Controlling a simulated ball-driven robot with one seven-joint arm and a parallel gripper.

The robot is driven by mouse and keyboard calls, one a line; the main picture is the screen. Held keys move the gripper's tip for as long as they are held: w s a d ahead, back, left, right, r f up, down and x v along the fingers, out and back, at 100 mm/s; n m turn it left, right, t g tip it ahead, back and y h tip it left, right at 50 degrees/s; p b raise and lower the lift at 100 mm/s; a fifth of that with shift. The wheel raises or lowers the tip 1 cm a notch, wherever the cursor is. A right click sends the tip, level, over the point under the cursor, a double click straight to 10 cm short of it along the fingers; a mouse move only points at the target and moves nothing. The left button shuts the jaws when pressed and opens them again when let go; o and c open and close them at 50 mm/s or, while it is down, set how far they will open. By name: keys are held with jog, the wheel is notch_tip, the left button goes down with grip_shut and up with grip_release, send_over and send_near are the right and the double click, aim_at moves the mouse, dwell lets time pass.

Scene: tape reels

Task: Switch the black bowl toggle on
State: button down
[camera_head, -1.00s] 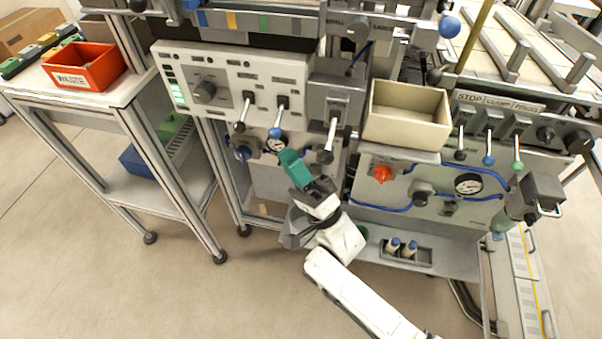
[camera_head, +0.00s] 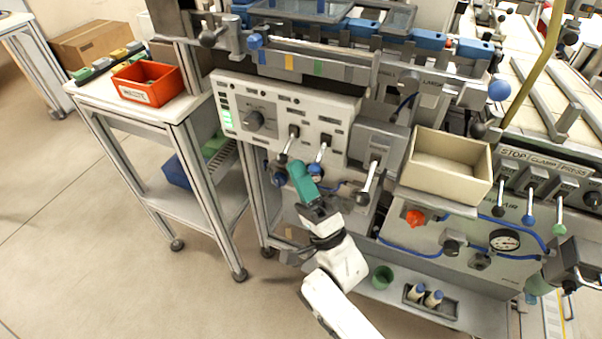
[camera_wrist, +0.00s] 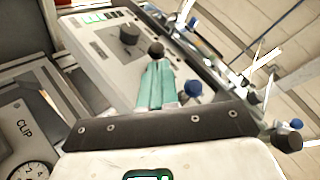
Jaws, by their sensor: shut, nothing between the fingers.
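The black-knobbed toggle (camera_head: 283,158) is the left lever on the white control panel (camera_head: 350,106), and it hangs down in the head view. The panel labels are too small to read. In the wrist view a black knob (camera_wrist: 156,48) shows just beyond my fingertips. My gripper (camera_head: 296,165), with teal fingers, is shut and empty, just right of and below this knob. I cannot tell whether they touch. The fingers also show in the wrist view (camera_wrist: 157,64).
A blue-knobbed toggle (camera_head: 315,170) hangs close to the right of my fingers. A larger black-ended lever (camera_head: 363,197) hangs from a grey box farther right. A dark rotary knob (camera_head: 253,121) sits left on the panel. A beige bin (camera_head: 440,185) stands to the right.

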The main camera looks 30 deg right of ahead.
jog(key=m+h+p, duration=0.1)
jog(key=h, duration=0.1)
jog(key=m+h+p, duration=0.1)
jog(key=m+h, duration=0.1)
jog(key=m+g+h+p, duration=0.1)
jog(key=m, duration=0.1)
jog(key=shift+s+a+r+h+p, duration=0.15)
jog(key=shift+a+r+h+p, duration=0.1)
jog(key=shift+r+h+p, duration=0.15)
jog(key=b+v, duration=0.2)
jog(key=v, duration=0.8)
jog(key=shift+s+f+b, duration=0.25)
jog(key=shift+s+b, duration=0.05)
jog(key=shift+s, duration=0.05)
